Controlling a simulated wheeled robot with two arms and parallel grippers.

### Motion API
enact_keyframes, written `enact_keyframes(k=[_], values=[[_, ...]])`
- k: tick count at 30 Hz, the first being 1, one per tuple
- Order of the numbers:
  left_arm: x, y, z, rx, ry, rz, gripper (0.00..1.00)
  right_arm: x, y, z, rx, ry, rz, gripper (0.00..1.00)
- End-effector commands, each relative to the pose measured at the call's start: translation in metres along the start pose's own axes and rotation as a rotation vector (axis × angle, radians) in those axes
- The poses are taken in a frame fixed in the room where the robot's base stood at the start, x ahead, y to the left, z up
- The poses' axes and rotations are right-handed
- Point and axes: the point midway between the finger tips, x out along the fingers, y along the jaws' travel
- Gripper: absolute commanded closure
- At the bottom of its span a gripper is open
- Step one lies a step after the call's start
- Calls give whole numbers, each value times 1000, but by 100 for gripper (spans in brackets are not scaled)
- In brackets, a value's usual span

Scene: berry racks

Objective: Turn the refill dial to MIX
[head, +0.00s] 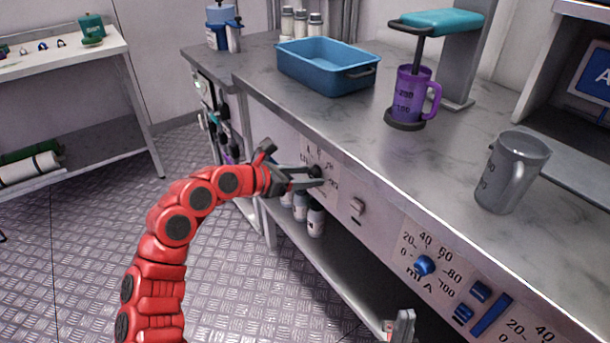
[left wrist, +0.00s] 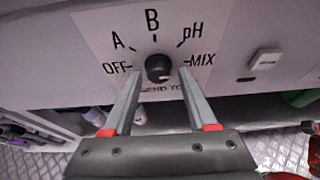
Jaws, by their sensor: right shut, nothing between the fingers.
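The dial is a round black knob (left wrist: 158,68) on a white panel, marked OFF, A, B, pH and MIX clockwise, with partly hidden lettering below. MIX is on its right side. I cannot tell which mark the knob points to. In the head view the knob (head: 315,171) is small, on the counter's front. My left gripper (left wrist: 158,88) is open, its two fingers apart on either side of the knob's lower part; contact is unclear. It also shows in the head view (head: 311,178). My right gripper (head: 402,325) shows partly at the bottom edge, shut and empty.
A light switch (head: 357,206) sits right of the dial panel, then a blue dial (head: 424,265) with numbers. Bottles (head: 316,219) stand on the shelf below. A blue tray (head: 325,82), a purple mug (head: 410,100) and a grey mug (head: 508,178) stand on the counter.

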Motion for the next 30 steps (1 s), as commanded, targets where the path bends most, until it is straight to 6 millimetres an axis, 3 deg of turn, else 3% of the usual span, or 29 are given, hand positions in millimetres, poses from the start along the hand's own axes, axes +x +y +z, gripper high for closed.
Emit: enact_keyframes(k=[10, 14, 30], values=[[-2, 1, 1, 0, -1, 3, 29, 0, 0, 0, 0, 0, 0, 100], [-12, 2, 2, 0, -1, 5, 29, 3, 0, -1, 0, 0, 0, 100], [-140, 3, 1, -1, 0, 8, 29, 26, 1, -4, 0, 0, 0, 100]])
